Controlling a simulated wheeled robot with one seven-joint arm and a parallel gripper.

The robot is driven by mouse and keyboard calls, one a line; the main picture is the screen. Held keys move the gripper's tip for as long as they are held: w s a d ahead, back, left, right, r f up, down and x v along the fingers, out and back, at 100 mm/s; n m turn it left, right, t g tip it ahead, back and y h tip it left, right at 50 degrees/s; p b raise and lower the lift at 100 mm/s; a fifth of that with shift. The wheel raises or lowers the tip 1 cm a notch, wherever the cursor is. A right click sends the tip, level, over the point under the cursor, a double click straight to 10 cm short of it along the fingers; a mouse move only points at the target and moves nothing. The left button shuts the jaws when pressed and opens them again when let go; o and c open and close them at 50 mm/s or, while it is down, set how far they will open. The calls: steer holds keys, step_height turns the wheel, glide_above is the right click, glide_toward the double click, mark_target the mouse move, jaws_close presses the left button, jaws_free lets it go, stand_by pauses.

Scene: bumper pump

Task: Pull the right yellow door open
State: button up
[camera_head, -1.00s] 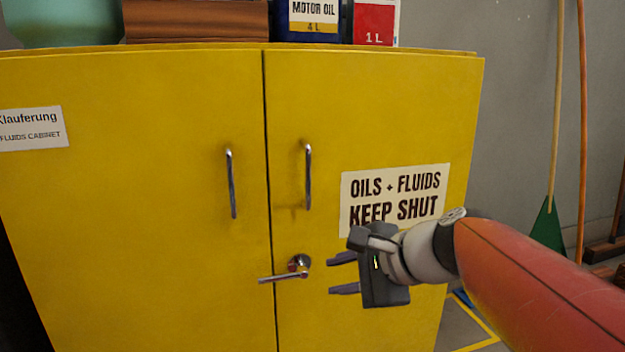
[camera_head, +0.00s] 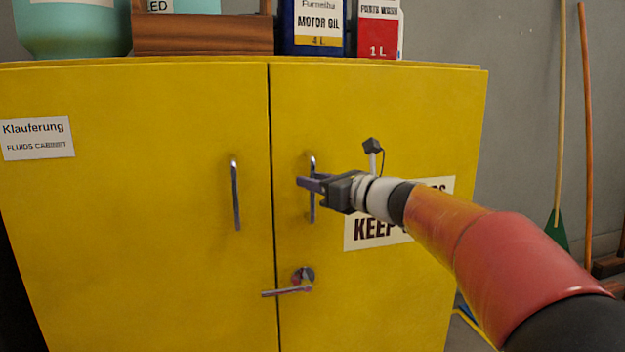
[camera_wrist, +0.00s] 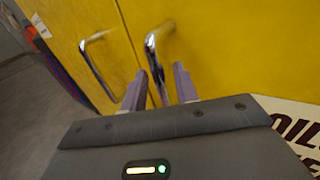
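The right yellow door (camera_head: 400,110) is closed, its edge flush along the seam with the left door. Its upright metal bar handle (camera_head: 312,207) is partly hidden by my gripper in the head view. My gripper (camera_head: 305,184) is at the upper middle of this bar. In the wrist view, the bar (camera_wrist: 154,60) runs down between the two purple fingers of my gripper (camera_wrist: 160,88), with a gap showing between them. A lever handle (camera_head: 290,288) sits lower on the right door, pointing left and nearly level.
The left yellow door (camera_head: 130,240) has its own bar handle (camera_head: 236,195), close to the left. A teal container (camera_head: 75,28), a wooden crate (camera_head: 200,35), a motor oil can (camera_head: 318,28) and a red-and-white bottle (camera_head: 378,30) stand on top. Broom handles (camera_head: 560,110) lean at the right.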

steer(key=shift+w+a, duration=0.25)
steer(key=shift+a, duration=0.05)
jaws_close()
